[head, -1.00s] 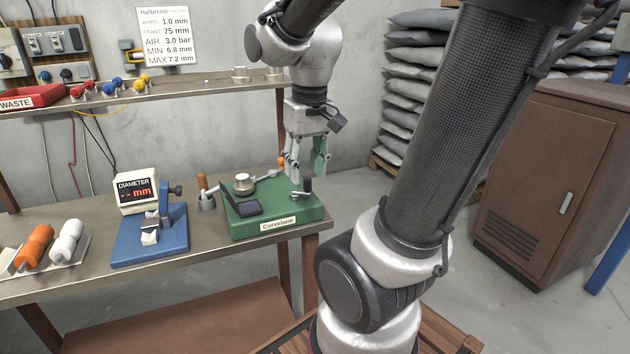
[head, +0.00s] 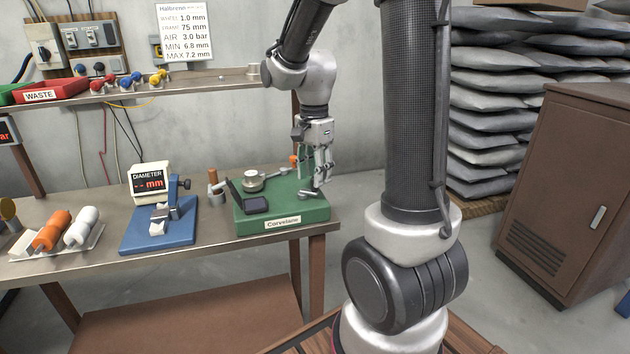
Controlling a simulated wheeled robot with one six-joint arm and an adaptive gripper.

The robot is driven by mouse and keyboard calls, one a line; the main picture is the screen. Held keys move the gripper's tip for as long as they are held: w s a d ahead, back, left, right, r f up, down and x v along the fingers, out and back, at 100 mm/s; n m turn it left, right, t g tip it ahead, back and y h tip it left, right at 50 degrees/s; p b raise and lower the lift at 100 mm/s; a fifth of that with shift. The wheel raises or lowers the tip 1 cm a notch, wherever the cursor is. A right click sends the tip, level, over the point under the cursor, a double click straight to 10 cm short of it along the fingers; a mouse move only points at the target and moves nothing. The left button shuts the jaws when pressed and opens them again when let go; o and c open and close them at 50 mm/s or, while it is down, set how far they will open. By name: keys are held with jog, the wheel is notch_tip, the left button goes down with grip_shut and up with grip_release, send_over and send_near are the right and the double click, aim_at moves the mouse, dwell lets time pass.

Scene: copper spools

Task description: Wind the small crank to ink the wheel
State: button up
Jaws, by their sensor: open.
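The green machine base (head: 282,219), labelled Corvelane, stands on the bench. It bears a round metal wheel (head: 254,180), a dark square pad (head: 256,204) and a lever with an orange knob (head: 294,160) at the back. A small metal crank (head: 305,194) lies at its right end; its dark handle is mostly hidden behind my fingers. My gripper (head: 324,182) is open, pointing down, its fingertips low at the crank. I cannot tell whether the fingers straddle or touch the handle. Part of a green upright (head: 309,158) shows behind the fingers.
Left of the base are a brown-handled tool in a cup (head: 216,190), a blue diameter gauge (head: 160,234) and a tray of orange and white rolls (head: 60,240). A shelf (head: 190,90) runs above the bench. A brown cabinet (head: 550,185) stands at the right.

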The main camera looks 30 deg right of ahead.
jog(key=shift+f, duration=1.35)
grip_shut()
jog(key=shift+n, duration=0.3)
